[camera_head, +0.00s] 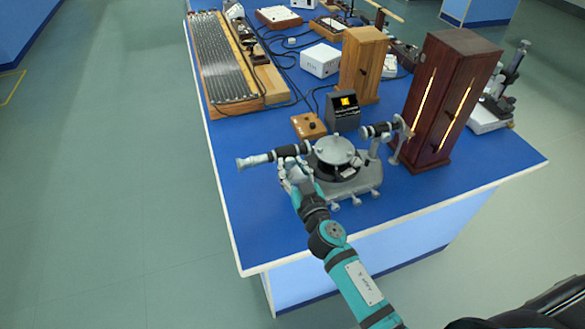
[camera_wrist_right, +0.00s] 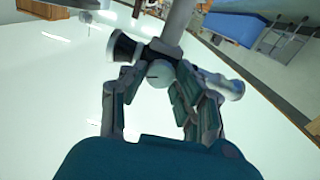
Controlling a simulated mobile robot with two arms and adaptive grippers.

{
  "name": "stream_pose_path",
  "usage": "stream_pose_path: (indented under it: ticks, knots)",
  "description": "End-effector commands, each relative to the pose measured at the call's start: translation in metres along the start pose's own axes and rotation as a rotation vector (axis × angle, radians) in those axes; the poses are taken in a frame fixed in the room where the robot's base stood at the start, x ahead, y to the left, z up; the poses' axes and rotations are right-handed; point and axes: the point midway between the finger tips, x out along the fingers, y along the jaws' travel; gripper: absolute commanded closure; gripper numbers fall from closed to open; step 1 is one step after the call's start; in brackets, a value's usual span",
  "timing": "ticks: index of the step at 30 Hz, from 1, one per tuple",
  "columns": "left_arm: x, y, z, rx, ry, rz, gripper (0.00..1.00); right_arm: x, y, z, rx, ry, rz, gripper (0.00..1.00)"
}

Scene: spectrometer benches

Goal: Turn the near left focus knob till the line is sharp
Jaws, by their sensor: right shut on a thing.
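The spectrometer (camera_head: 347,190) stands near the front edge of the blue bench, with a round grey table on top. Its telescope (camera_head: 262,159) points left, and the collimator (camera_head: 379,130) faces the dark wooden lamp housing. My right gripper (camera_head: 294,182) is below the telescope, at the left side of the spectrometer. In the right wrist view, a round pale focus knob (camera_wrist_right: 159,73) sits under the telescope tube (camera_wrist_right: 176,18), between the fingers of my right gripper (camera_wrist_right: 155,88), which are shut on it. The fingers cover part of the knob. My left gripper is not in view.
A dark wooden lamp housing (camera_head: 447,95) with glowing slits stands right of the spectrometer. A small box with a yellow-lit screen (camera_head: 343,111) and a wooden block (camera_head: 309,126) stand behind it. A long ribbed board (camera_head: 222,60) lies at the back left. The bench's front left corner is clear.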

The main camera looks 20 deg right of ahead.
Motion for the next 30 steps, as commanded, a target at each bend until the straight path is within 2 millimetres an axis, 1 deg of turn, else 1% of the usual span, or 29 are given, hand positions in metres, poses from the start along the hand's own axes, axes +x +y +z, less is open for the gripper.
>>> stream_pose_path:
  ticks: [10, 30]
  knots:
    - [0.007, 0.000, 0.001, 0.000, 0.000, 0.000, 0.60, 0.000, -0.001, 0.000, -0.327, 0.001, 0.000, 1.00]
    - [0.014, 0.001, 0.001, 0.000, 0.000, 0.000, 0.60, 0.000, -0.002, 0.001, -0.966, 0.002, -0.001, 1.00]
